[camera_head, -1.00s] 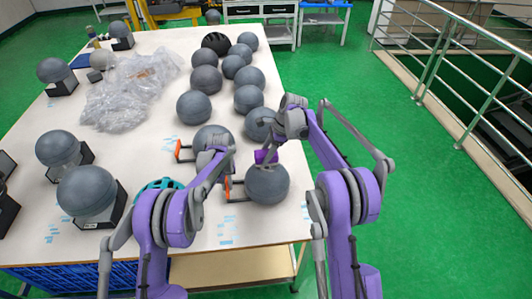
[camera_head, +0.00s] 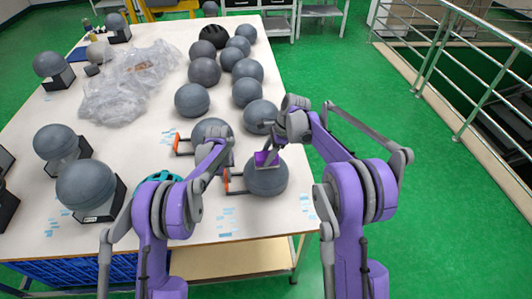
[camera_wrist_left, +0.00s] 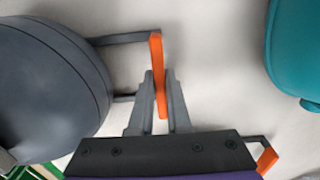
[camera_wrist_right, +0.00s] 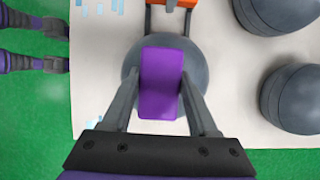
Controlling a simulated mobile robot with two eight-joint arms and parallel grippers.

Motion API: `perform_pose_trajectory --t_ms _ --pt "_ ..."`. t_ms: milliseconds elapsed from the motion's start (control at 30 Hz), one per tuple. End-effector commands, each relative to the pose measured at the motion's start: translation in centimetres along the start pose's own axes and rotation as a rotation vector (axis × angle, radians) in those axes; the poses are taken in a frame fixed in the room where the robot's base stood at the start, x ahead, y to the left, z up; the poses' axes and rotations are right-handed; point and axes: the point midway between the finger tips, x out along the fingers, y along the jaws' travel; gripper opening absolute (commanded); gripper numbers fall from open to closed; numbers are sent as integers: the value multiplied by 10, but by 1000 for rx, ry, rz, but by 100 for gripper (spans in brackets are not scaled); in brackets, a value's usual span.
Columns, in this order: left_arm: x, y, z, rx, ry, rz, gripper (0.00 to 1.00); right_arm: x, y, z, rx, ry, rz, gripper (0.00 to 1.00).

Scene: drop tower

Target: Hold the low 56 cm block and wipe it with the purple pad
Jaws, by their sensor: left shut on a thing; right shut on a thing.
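The low block is a dark grey ball-like body (camera_head: 267,180) near the table's front right, with an orange-ended handle (camera_wrist_left: 156,60) on its left side. My left gripper (camera_wrist_left: 160,95) is shut around the orange bar of that handle. My right gripper (camera_head: 271,152) is shut on the purple pad (camera_wrist_right: 160,84), with its fingers on either side of it. The pad (camera_head: 262,158) is over the top of the grey ball. It overlaps the ball in the right wrist view, and I cannot tell whether it touches.
A second grey ball (camera_head: 212,131) with an orange handle stands just behind. More grey balls line the table's right side. A teal object (camera_wrist_left: 297,50) lies left of my left gripper in the head view. Crumpled clear plastic (camera_head: 130,88) covers the back left.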

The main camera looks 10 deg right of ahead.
Motion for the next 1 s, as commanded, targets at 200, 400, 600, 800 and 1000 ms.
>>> perform_pose_trajectory --t_ms 200,400,600,800,1000 --pt "0 0 0 0 0 0 0 0 16 -1 1 3 4 15" --pt "0 0 0 0 0 0 0 3 19 -2 0 2 3 15" --pt "0 0 0 1 0 1 0 3 12 -2 0 3 2 15" --pt "0 0 1 1 -1 1 0 2 -2 -2 0 3 0 15" --pt "0 0 1 0 -1 1 0 2 -8 -2 1 4 0 15"
